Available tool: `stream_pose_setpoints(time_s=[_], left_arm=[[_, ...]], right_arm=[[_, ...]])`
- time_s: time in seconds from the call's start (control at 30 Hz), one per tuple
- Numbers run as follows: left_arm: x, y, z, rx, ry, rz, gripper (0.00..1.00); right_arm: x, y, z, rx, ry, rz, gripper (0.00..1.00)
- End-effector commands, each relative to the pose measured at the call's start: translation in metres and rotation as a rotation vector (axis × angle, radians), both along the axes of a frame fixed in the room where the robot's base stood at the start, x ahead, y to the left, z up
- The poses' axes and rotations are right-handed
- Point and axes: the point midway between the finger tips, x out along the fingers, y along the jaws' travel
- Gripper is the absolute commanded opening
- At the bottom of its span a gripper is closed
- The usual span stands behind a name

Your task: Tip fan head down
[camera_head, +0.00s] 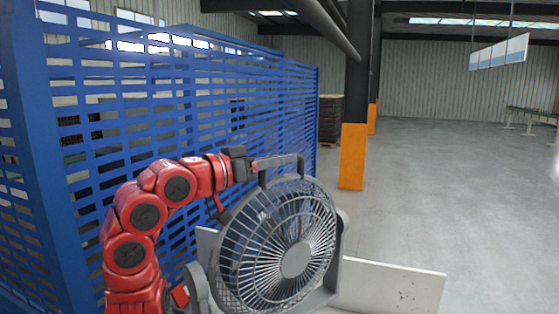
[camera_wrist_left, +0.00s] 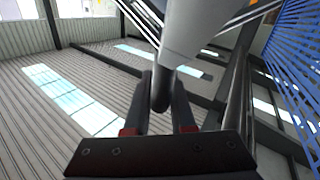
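The grey fan (camera_head: 297,259) stands in front of me in the head view. Its round wire-guarded head is tilted slightly back and faces right and toward me, held in a grey side bracket (camera_head: 336,262). A dark carry handle (camera_head: 290,160) arches over the top of the head. My left gripper (camera_head: 258,164) is at the left end of this handle. In the left wrist view its two dark fingers (camera_wrist_left: 163,102) lie on either side of the rounded handle bar (camera_wrist_left: 162,88) and appear to touch it. The fan's base is mostly cut off. My right gripper is not seen.
A blue slatted metal fence (camera_head: 200,100) runs close along the left, behind my left arm. A pale flat panel (camera_head: 395,286) is behind the fan at lower right. A black and orange pillar (camera_head: 352,155) stands beyond. Open concrete floor lies right.

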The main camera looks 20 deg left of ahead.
Motion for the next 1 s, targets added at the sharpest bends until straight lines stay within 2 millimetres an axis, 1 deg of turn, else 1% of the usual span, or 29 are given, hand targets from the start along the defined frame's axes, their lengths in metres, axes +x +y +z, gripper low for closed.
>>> stream_pose_setpoints(time_s=[0.03,0.1,1.0], left_arm=[[-0.0001,-0.0001,0.0,0.0,0.0,0.0,0.12],[-0.0001,-0.0002,0.0,0.0,0.0,0.0,0.0],[-0.0001,-0.0004,-0.0004,0.0,0.001,-0.001,0.0]], right_arm=[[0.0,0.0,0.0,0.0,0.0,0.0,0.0],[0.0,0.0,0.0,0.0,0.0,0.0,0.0],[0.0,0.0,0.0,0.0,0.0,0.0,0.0]])
